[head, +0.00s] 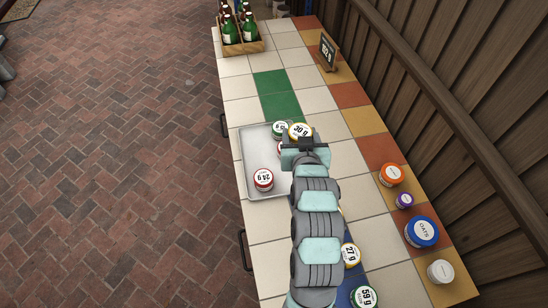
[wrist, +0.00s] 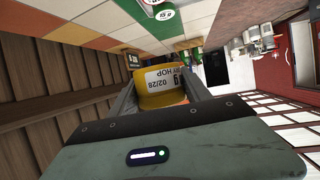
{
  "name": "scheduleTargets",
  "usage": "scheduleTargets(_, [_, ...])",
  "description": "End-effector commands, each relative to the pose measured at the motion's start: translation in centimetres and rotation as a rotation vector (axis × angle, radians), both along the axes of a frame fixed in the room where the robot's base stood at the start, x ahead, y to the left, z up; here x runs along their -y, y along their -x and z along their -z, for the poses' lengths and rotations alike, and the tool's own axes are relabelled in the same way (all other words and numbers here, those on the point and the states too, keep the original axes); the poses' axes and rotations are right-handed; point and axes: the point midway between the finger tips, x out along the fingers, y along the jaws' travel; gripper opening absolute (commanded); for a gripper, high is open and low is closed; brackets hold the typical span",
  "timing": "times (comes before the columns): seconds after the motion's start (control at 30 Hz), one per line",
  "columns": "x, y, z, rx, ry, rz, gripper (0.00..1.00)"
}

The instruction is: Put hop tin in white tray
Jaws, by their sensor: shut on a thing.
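The hop tin (head: 300,130) is yellow with a round white lid label. My gripper (head: 304,146) is shut on it, and it appears over the far right part of the white tray (head: 257,150); its height above the tray is hard to tell. In the wrist view the yellow hop tin (wrist: 163,80) sits between the two fingers (wrist: 160,95), its label reading HOP. In the tray are a red-rimmed tin (head: 263,179) marked 24 g at the near left and a green-rimmed tin (head: 280,129) at the far side. Another red-rimmed tin (head: 281,149) is mostly hidden by my gripper.
My arm covers the tray's right side. Tins marked 27 g (head: 350,254) and 59 g (head: 363,297) stand near the front. Several jars, including a blue oats jar (head: 421,232), line the right edge. A bottle crate (head: 243,46) and a small sign (head: 327,52) stand farther back.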

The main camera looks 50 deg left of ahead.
Motion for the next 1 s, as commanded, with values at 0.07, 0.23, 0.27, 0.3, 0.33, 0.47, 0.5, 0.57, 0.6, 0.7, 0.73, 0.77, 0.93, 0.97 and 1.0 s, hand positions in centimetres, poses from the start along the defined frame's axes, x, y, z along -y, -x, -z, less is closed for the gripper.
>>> scheduleTargets(0.07, [-0.6,0.5,0.2,-0.002,0.000,-0.021,0.16])
scheduleTargets(0.23, [-0.8,0.7,3.8,-0.006,0.005,-0.027,0.16])
scheduleTargets(0.27, [-0.8,0.7,4.7,-0.008,0.004,-0.027,0.16])
scheduleTargets(0.3, [-0.7,0.7,5.8,-0.007,0.005,-0.026,0.16])
scheduleTargets(0.33, [-0.7,0.7,6.8,-0.008,0.007,-0.026,0.16])
scheduleTargets(0.47, [-0.7,0.7,10.2,-0.007,0.005,-0.026,0.16])
scheduleTargets(0.5, [-0.7,0.6,11.2,-0.005,0.004,-0.024,0.16])
scheduleTargets(0.57, [-0.7,0.7,12.7,-0.005,0.005,-0.026,0.16])
scheduleTargets(0.6, [-0.8,0.7,13.4,-0.004,0.002,-0.026,0.16])
scheduleTargets(0.7, [-0.7,0.7,15.2,-0.005,0.004,-0.025,0.16])
scheduleTargets(0.73, [-0.7,0.6,15.5,-0.005,0.004,-0.025,0.16])
scheduleTargets(0.77, [-0.7,0.6,15.7,-0.004,0.002,-0.024,0.16])
scheduleTargets(0.93, [-0.7,0.6,16.5,0.000,0.000,-0.025,0.16])
scheduleTargets(0.97, [-0.7,0.6,16.8,0.000,0.001,-0.025,0.16])
scheduleTargets(1.0, [-0.7,0.6,17.4,-0.002,0.001,-0.025,0.16])
